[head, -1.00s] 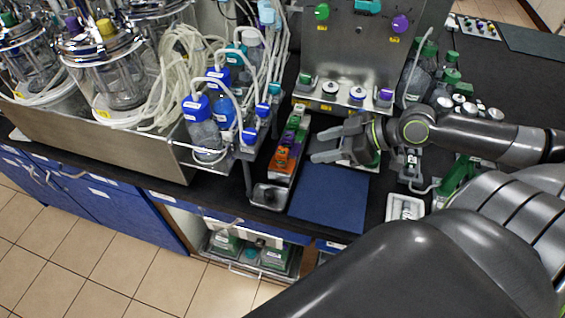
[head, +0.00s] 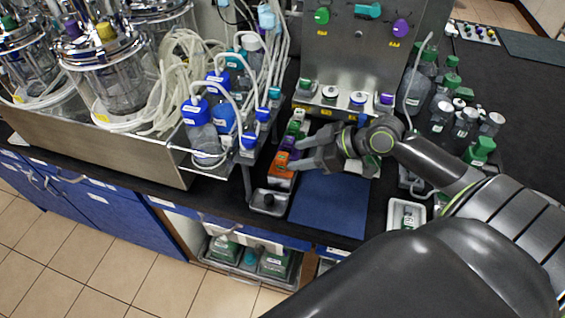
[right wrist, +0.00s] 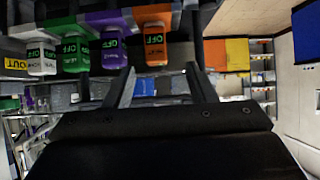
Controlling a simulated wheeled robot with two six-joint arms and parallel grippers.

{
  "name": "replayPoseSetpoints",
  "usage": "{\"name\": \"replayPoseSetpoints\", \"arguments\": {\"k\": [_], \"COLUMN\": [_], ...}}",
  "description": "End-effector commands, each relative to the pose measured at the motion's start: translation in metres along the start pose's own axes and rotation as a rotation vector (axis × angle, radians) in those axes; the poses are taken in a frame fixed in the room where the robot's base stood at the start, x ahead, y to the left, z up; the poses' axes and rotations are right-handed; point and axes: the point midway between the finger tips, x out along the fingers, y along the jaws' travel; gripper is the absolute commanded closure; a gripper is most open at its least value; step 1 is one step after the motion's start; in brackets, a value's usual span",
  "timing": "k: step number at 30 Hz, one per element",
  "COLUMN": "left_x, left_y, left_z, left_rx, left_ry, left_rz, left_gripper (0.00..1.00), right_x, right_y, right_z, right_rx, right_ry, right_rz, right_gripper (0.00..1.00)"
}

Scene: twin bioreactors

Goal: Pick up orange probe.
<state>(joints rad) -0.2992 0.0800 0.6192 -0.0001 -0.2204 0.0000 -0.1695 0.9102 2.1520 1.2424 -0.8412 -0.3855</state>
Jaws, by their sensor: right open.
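The orange probe (head: 281,169) sits at the near end of the narrow rack in the head view. In the right wrist view the orange probe (right wrist: 155,42) has a dark display with green letters and appears above the gap between my fingers. My right gripper (head: 294,155) is open, with its fingers pointing left at the probe row; its fingers (right wrist: 160,85) stand apart with nothing between them. A purple probe (right wrist: 106,40) is beside the orange one, followed by a green (right wrist: 70,48) and a white one (right wrist: 37,55). My left gripper is out of view.
A bottle rack with blue-capped bottles (head: 199,120) and tubing stands close on the left. A small metal tray (head: 269,202) is at the near end of the probe row. A flat blue mat (head: 330,205) lies to the right. A metal control panel (head: 355,50) rises behind.

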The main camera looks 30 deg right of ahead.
Motion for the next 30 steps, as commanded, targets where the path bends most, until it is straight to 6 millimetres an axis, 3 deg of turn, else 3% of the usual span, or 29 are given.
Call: {"name": "replayPoseSetpoints", "arguments": {"k": [12, 23, 30], "left_x": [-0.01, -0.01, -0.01], "left_y": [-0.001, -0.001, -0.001], "left_z": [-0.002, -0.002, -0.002], "left_rx": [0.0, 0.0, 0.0], "left_ry": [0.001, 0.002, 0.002], "left_rz": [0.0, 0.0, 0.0], "left_gripper": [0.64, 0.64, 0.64], "right_x": [0.037, 0.043, 0.042], "right_y": [0.004, 0.004, 0.004], "right_z": [-0.004, -0.003, -0.003], "right_rx": [0.003, 0.0, 0.0], "right_ry": [0.003, -0.001, -0.001], "right_rz": [0.0, 0.0, -0.001], "right_gripper": [0.49, 0.49, 0.78]}}
